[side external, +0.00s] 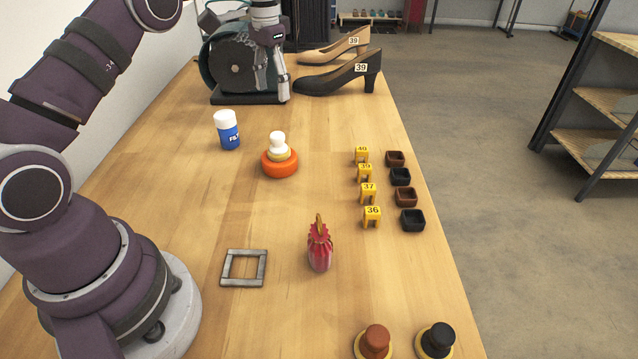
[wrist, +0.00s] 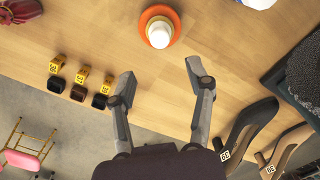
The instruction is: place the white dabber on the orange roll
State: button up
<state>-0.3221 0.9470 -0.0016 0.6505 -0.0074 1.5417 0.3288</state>
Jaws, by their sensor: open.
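The white dabber (side external: 277,140), with a white knob and a yellowish base, sits upright on top of the orange roll (side external: 281,168) in the side view. In the wrist view the dabber's white knob (wrist: 159,34) shows from above, within the orange ring of the roll (wrist: 148,14). My gripper (side external: 272,91) is open and empty. It is raised beyond the roll, toward the far end of the table. In the wrist view my gripper (wrist: 160,78) has its fingers spread wide, with bare wood between them and the dabber clear of both.
A blue-and-white bottle (side external: 228,131) stands left of the roll. A grinding machine (side external: 232,62) and shoes (side external: 338,78) stand at the far end. Yellow number tags (side external: 372,215), small boxes (side external: 412,220), a pink pouch (side external: 319,250), a grey frame (side external: 243,282) and brown and black dabbers (side external: 375,342) stand nearer.

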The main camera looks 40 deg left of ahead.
jog(key=s+d+r+t, duration=0.3)
jog(key=s+d+r, duration=0.4)
jog(key=r, duration=0.3)
jog(key=s+d+f+t, duration=0.1)
jog(key=s+d+f, duration=0.1)
jog(key=s, duration=0.3)
jog(key=s+d+f+t, duration=0.1)
jog(key=s+d+f, duration=0.1)
jog(key=s, duration=0.3)
jog(key=shift+s+d+f+t, duration=0.15)
jog(key=shift+s+f+t, duration=0.1)
jog(key=shift+f+t, duration=0.05)
